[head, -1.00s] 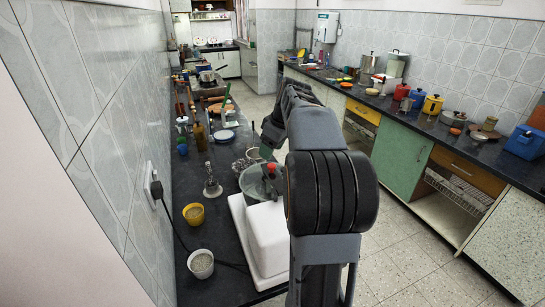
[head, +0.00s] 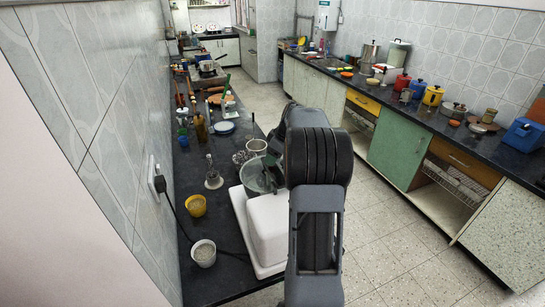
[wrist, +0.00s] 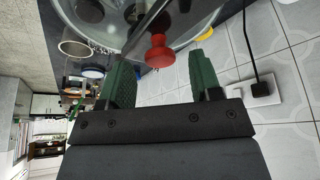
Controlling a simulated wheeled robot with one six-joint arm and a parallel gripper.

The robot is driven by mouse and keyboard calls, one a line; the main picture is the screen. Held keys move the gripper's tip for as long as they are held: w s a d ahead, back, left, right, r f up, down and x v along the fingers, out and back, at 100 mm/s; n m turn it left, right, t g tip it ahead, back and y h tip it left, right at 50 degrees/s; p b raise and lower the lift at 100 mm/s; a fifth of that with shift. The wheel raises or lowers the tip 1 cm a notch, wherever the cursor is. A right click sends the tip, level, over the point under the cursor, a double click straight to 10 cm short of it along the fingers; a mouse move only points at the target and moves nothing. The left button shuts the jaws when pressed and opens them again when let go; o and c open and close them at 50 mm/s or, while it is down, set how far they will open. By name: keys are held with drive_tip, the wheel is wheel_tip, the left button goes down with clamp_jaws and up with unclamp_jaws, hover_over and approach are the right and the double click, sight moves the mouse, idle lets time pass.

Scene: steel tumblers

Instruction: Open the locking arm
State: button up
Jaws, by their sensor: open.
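The grinder is a white-bodied machine (head: 268,232) on the dark counter, with a round, clear-looking steel drum (head: 255,180) on top. Its locking arm is a thin metal bar (wrist: 148,18) ending in a red knob (wrist: 158,50), in the wrist view. My gripper (wrist: 162,68) is open, with one green finger on each side just below the knob. The knob sits between the finger line and the drum, and I cannot tell if it touches either finger. In the head view my gripper (head: 270,168) is over the drum, partly covered by my arm, and the knob is hidden.
A black cord runs from a wall socket (head: 157,178). Steel bowls (head: 255,147) sit beyond the drum.

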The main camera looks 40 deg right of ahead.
drive_tip(key=shift+x, duration=1.05)
clamp_jaws()
